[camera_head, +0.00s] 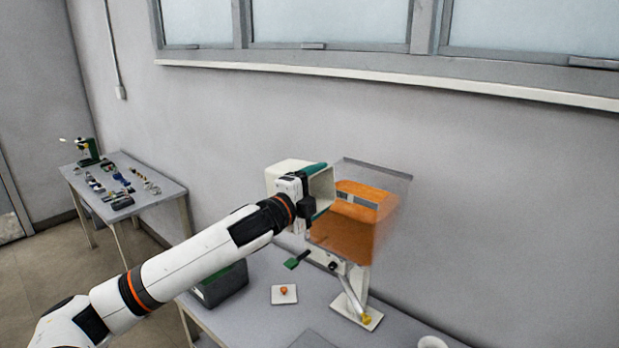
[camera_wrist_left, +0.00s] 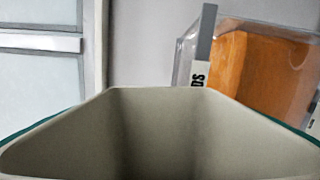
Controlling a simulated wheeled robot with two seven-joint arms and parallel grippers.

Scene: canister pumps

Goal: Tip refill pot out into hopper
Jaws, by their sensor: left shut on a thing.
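My left gripper (camera_head: 308,204) is shut on the refill pot (camera_head: 284,172), a cream pot with a green part along its top. The pot is tilted onto its side, beside the upper left of the hopper, with its mouth facing right towards it. In the left wrist view the inside of the pot (camera_wrist_left: 165,130) looks bare and cream; no contents show there. The hopper (camera_head: 396,178) is a clear box with orange material (camera_head: 345,236) in it, on a stand. It also shows in the left wrist view (camera_wrist_left: 205,35), with a partly readable label. My right gripper is out of view.
The grey bench (camera_head: 265,325) holds a dark crate (camera_head: 222,284) and a small white plate (camera_head: 284,295) with an orange knob. A white ring-like thing (camera_head: 432,342) is at the lower right. A side table (camera_head: 165,190) with small parts stands at the left. The wall is close behind.

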